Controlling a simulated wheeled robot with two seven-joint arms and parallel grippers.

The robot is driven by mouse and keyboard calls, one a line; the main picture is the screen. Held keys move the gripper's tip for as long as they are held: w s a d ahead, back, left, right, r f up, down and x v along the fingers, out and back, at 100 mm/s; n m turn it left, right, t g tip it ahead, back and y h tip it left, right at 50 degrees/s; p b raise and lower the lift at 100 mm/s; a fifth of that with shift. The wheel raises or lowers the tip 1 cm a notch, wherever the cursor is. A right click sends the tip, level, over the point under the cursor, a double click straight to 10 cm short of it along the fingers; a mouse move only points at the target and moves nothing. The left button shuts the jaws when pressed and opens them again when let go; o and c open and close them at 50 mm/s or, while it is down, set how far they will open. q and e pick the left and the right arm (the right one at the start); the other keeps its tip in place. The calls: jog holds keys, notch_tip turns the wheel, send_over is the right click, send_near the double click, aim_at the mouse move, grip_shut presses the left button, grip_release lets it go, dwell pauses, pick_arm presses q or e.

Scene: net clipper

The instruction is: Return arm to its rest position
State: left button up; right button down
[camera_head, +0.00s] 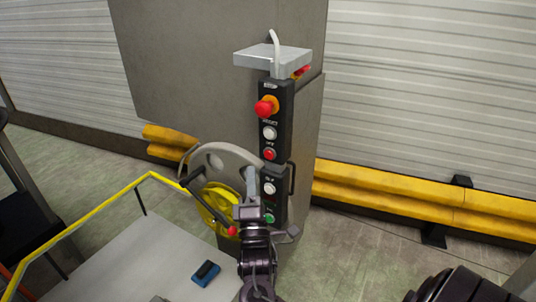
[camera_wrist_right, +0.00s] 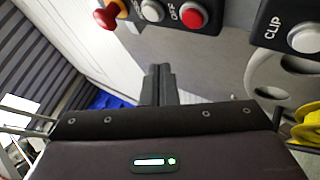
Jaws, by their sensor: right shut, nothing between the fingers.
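My right gripper (camera_head: 251,178) is in front of the lower left side of a black control panel (camera_head: 276,125). Its two fingers lie together with nothing between them, as the right wrist view (camera_wrist_right: 158,83) also shows. The panel carries a red emergency knob (camera_head: 266,107) on a yellow collar, a white button (camera_head: 269,132), a red button (camera_head: 269,154), a lower white button (camera_head: 269,188) and a green button (camera_head: 269,218). In the right wrist view the red button (camera_wrist_right: 194,15) is labelled OFF and the lower white button (camera_wrist_right: 305,38) CLIP. My left gripper is out of view.
A grey wheel-like part (camera_head: 222,156) and a coiled yellow hose (camera_head: 215,201) sit left of the gripper. A yellow railing (camera_head: 98,222) borders a grey platform (camera_head: 140,262) with a blue item (camera_head: 206,273). Yellow barriers (camera_head: 395,196) line the wall. Floor right of the panel is open.

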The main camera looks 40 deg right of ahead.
dwell(0.6)
notch_tip(320, 180, down, 25)
jog(key=w+a+g+y+b, duration=0.2)
jog(key=a+g+y, duration=0.1)
jog(key=y, duration=0.4)
jog(key=s+a+f+m+g+y, duration=0.1)
jog(key=s+f+g+y, duration=0.15)
jog(key=f, duration=0.65)
jog(key=s+f+m+g+y, duration=0.1)
jog(key=s+f+g, duration=0.15)
jog(key=f, duration=0.65)
jog(key=s+a+f+m+g+y+b, duration=0.15)
jog(key=s+f+m+g, duration=0.35)
jog(key=s+f, duration=1.3)
jog(key=s+a+f+m+g+b, duration=0.1)
jog(key=s+f+g, duration=0.2)
jog(key=s, duration=0.7)
jog(key=s+a+f+m+g+y, duration=0.1)
jog(key=s+a+f+m+g, duration=0.1)
jog(key=s+f, duration=0.5)
jog(key=s+g, duration=0.1)
jog(key=s, duration=0.2)
jog(key=shift+s+b, duration=0.25)
jog(key=shift+b, duration=0.1)
jog(key=shift+w+f, duration=0.1)
